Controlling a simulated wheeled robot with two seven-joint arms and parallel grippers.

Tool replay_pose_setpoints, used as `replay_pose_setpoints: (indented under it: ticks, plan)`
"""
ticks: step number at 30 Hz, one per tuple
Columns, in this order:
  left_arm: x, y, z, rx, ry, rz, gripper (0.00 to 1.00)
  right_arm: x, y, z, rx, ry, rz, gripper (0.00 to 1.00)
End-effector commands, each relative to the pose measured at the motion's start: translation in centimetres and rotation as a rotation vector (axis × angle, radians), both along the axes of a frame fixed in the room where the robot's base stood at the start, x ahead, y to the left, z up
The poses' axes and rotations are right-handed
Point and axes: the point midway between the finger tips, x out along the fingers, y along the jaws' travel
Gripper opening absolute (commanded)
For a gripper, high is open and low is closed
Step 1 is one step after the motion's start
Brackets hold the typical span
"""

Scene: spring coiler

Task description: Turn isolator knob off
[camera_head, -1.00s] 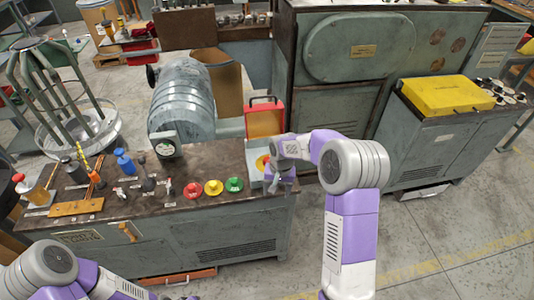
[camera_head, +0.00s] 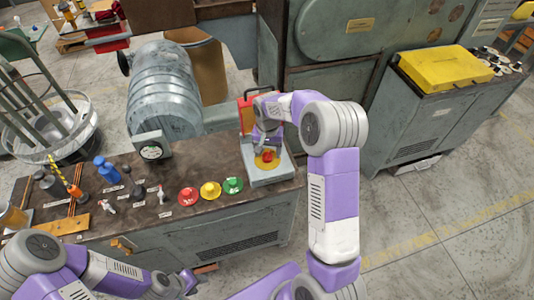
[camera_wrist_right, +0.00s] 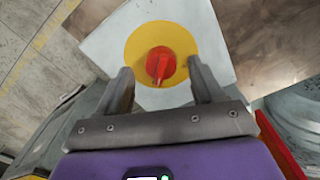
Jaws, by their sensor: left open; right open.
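The isolator knob (camera_head: 268,155) is red, on a yellow disc on top of a light grey box (camera_head: 270,175) at the right end of the bench. It also shows in the right wrist view as a red knob (camera_wrist_right: 160,65) on the yellow disc (camera_wrist_right: 186,42). My right gripper (camera_wrist_right: 160,85) is open, with one finger on each side of the knob's near side and gaps to both; I cannot tell its height above the box. In the head view the right gripper (camera_head: 267,143) is over the box. My left gripper (camera_head: 188,284) is open and empty, low in front of the bench.
Red (camera_head: 188,196), yellow (camera_head: 210,190) and green (camera_head: 233,185) buttons stand on the bench left of the box. A red panel (camera_head: 247,110) stands behind the box. Several levers and bottles stand farther left. Open floor lies to the right.

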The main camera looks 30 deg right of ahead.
Motion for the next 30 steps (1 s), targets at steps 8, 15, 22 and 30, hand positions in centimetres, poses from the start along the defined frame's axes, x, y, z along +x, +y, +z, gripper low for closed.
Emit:
replay_pose_setpoints:
  ticks: [8, 15, 22, 30]
  plan:
    - [0.05, 0.0, -0.33, 0.0, -0.001, 0.0, 0.43, 0.0, 0.04, -1.72, 0.0, 0.0, 0.002, 0.67]
    - [0.05, 0.0, -0.31, 0.0, -0.001, 0.0, 0.43, 0.0, 0.04, -1.69, 0.0, 0.0, 0.001, 0.6]
    - [0.05, 0.0, -0.31, 0.0, -0.001, 0.0, 0.43, 0.01, 0.03, -1.68, 0.0, 0.0, 0.001, 0.24]
    - [0.05, 0.0, -0.26, 0.0, -0.001, 0.0, 0.43, 0.01, 0.03, -1.66, 0.0, 0.0, 0.01, 0.11]
